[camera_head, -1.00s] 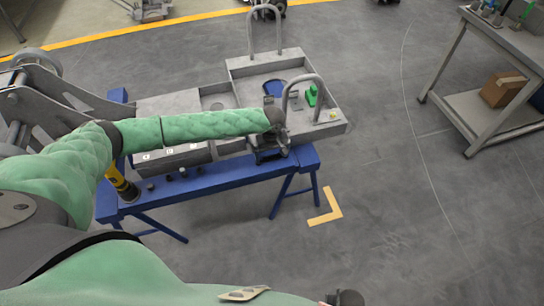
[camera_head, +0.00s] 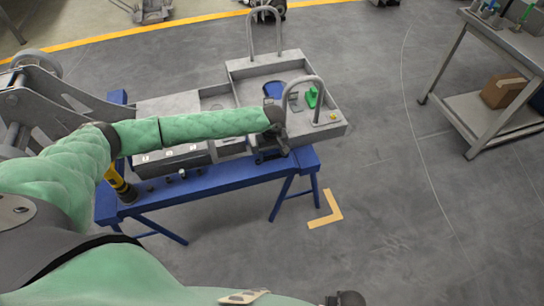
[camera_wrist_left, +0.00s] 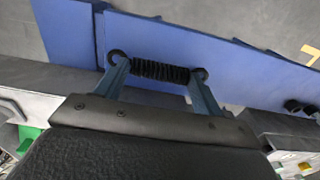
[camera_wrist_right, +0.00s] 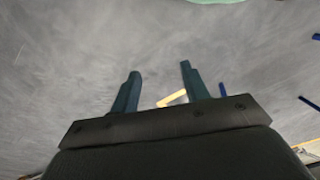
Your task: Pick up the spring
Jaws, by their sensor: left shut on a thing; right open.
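A black coiled spring (camera_wrist_left: 160,72) with a round eye at each end shows in the left wrist view, spanning the gap between my left fingers. My left gripper (camera_head: 271,150) is shut on it lengthwise, with one fingertip at each end. The spring is over the blue bench surface (camera_wrist_left: 225,65); the frames do not clearly show whether it touches it. In the head view the spring cannot be told from the dark gripper. My right gripper (camera_wrist_right: 158,82) is open and empty, pointing over bare grey floor.
A grey metal tray (camera_head: 232,72) with tall looped handles lies behind my left gripper and holds a green part (camera_head: 311,97) and a blue part (camera_head: 274,91). A yellow drill (camera_head: 120,184) is on the blue bench (camera_head: 220,178). A cart (camera_head: 500,70) stands right; floor between is clear.

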